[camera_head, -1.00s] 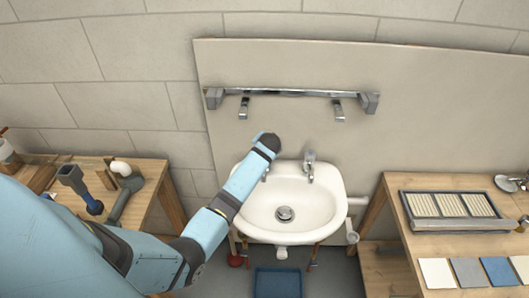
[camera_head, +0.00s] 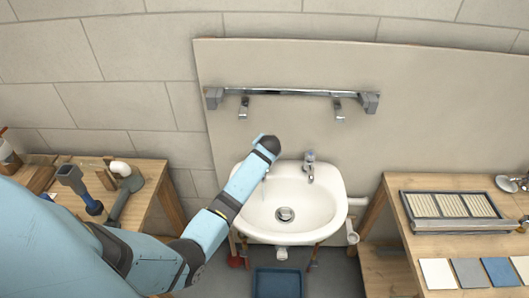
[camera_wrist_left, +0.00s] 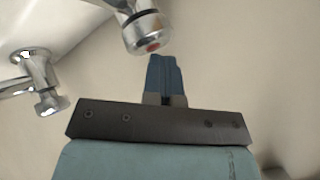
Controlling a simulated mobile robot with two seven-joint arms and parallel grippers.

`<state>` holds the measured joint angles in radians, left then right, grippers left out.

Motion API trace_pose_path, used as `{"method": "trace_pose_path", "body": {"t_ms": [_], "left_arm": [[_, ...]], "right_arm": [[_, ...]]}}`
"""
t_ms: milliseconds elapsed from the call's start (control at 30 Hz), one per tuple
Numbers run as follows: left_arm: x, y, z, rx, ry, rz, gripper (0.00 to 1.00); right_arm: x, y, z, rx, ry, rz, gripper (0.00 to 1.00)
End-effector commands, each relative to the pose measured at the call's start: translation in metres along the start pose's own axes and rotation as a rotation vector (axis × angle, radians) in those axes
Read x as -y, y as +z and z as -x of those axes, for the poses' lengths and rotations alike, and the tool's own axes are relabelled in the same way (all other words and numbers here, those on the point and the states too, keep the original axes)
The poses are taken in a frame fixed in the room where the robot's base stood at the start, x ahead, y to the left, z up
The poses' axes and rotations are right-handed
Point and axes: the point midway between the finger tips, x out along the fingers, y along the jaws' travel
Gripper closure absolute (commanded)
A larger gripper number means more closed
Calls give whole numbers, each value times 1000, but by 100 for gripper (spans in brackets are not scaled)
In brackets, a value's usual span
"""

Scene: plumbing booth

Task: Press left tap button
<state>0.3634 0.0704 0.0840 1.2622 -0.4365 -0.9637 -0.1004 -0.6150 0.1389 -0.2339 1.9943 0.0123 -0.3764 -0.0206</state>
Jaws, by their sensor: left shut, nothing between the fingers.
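In the head view the left tap (camera_head: 265,176) shows only partly beside my left forearm, at the back left of the white sink (camera_head: 328,229). The right tap (camera_head: 310,170) stands clear at the back right. In the left wrist view my left gripper (camera_wrist_left: 166,62) has its blue fingers shut and empty. A chrome tap with a red mark on its round end (camera_wrist_left: 145,32) is close above and left of the fingertips, with a small gap in the picture; it appears to be the left tap. Another chrome tap (camera_wrist_left: 38,80) is farther left. The head view hides my fingers.
A chrome rail (camera_head: 290,92) is fixed to the wall panel above the sink. A wooden bench with tools (camera_head: 155,172) is on the left. A wooden table with a tile tray (camera_head: 455,226) is on the right. A blue bin (camera_head: 277,283) stands below the sink.

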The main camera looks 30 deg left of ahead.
Motion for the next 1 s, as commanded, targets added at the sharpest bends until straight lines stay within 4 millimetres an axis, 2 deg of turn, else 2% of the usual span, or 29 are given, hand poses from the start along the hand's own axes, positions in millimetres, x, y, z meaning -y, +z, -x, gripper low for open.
{"method": "trace_pose_path", "body": {"t_ms": [500, 867, 1000], "left_arm": [[11, -10, 15, 2, 1, 0, 100], [12, -11, 16, 1, 0, 0, 100], [16, -15, 21, 0, 0, 0, 100]], "right_arm": [[0, -19, 13, 0, 0, 0, 31], [0, -17, 12, 3, 1, 0, 31], [0, -22, 16, 6, 1, 0, 31]]}}
